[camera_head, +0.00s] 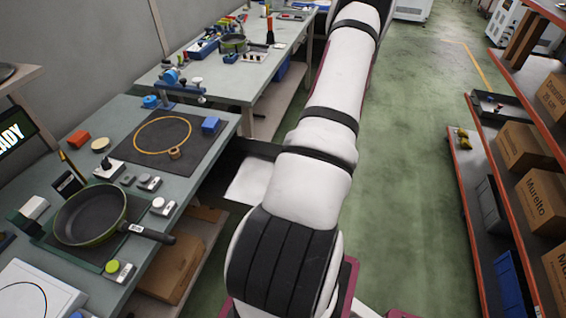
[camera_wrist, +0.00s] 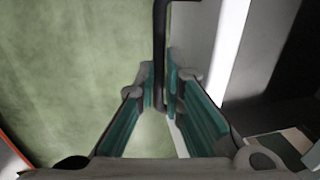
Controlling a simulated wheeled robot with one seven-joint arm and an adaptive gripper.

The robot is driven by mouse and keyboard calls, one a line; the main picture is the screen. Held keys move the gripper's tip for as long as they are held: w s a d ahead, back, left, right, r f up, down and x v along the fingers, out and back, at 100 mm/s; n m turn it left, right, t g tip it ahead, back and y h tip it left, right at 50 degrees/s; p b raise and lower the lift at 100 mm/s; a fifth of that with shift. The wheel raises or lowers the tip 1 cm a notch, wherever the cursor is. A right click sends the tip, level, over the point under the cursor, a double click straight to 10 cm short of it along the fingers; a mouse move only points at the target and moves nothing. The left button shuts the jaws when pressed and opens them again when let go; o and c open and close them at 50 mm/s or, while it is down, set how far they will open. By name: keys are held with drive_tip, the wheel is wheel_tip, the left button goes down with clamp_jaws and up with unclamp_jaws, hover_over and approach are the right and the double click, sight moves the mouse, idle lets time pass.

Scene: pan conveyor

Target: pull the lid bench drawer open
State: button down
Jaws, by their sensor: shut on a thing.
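The lid bench drawer (camera_head: 250,184) stands out from the right edge of the near bench (camera_head: 225,126). Its dark far wall and pale floor show, and my arm covers its outer end. In the wrist view its grey front (camera_wrist: 194,42) runs up the right of centre, with a bright strip and a dark space beyond it. My gripper (camera_wrist: 161,96) is shut on the drawer's dark bar handle (camera_wrist: 160,40), which lies between the teal finger pads. My gripper is hidden behind my arm in the head view.
The near bench carries a pan (camera_head: 90,214), a dark mat (camera_head: 165,140) with an orange ring, and small blocks. A second bench (camera_head: 225,82) stands behind. Shelves with boxes (camera_head: 522,147) line the right. Green floor (camera_head: 420,110) lies clear between.

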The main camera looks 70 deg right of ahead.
drive_tip(key=s+p, duration=0.1)
drive_tip(key=s, duration=0.4)
drive_tip(key=shift+d, duration=0.15)
drive_tip(key=c, duration=2)
unclamp_jaws()
drive_tip(key=shift+o, duration=0.2)
wheel_tip(320, 180, up, 12)
drive_tip(key=s, duration=0.2)
drive_tip(key=shift+d+f, duration=0.15)
